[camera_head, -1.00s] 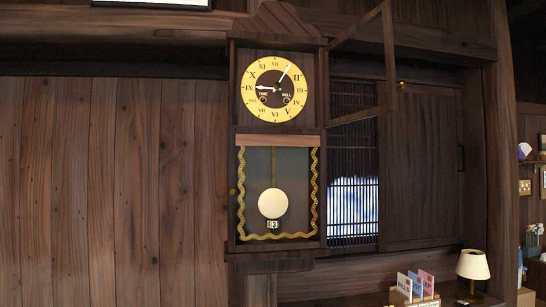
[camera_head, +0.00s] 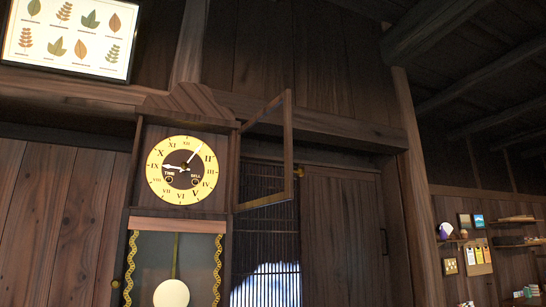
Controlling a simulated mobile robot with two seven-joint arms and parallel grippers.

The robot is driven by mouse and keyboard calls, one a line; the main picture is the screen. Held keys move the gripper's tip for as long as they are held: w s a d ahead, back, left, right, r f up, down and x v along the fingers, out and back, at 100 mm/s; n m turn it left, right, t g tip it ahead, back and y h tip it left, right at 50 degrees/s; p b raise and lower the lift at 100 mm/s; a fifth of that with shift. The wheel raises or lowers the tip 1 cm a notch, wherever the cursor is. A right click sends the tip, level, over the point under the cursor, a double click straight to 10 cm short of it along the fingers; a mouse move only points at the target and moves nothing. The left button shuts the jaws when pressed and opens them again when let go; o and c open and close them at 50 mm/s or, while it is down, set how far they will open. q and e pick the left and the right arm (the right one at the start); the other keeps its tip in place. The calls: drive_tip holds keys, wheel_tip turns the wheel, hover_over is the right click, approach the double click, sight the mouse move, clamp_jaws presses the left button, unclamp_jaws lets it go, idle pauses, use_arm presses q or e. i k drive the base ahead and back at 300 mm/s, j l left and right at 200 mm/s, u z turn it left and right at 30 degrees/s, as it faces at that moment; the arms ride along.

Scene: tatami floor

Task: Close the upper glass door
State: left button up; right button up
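A tall wooden wall clock (camera_head: 178,221) stands left of the middle of the head view. Its upper glass door (camera_head: 290,155) is swung open to the right, hinged along the right side of the clock's upper case. The door is a thin wooden frame with a small knob on its free edge. The yellow round dial (camera_head: 182,192) with Roman numerals is uncovered. Below it, the lower glass panel (camera_head: 150,247) with wavy gold trim covers a white pendulum disc (camera_head: 171,293). Neither of my grippers shows in the head view.
A framed leaf print (camera_head: 70,38) hangs at the upper left. Shelves with small items (camera_head: 515,220) are at the far right. The space in front of the clock looks clear.

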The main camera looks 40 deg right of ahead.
sight(285, 97)
drive_tip(key=l+u, duration=0.1)
drive_tip(key=l, duration=0.45)
drive_tip(key=l+u, duration=0.1)
drive_tip(key=l, duration=0.4)
drive_tip(key=k+l, duration=0.1)
drive_tip(key=l, duration=0.45)
drive_tip(key=k+l+u, duration=0.15)
drive_tip(key=l, duration=0.4)
drive_tip(key=l+u, duration=0.1)
drive_tip(key=l, duration=0.4)
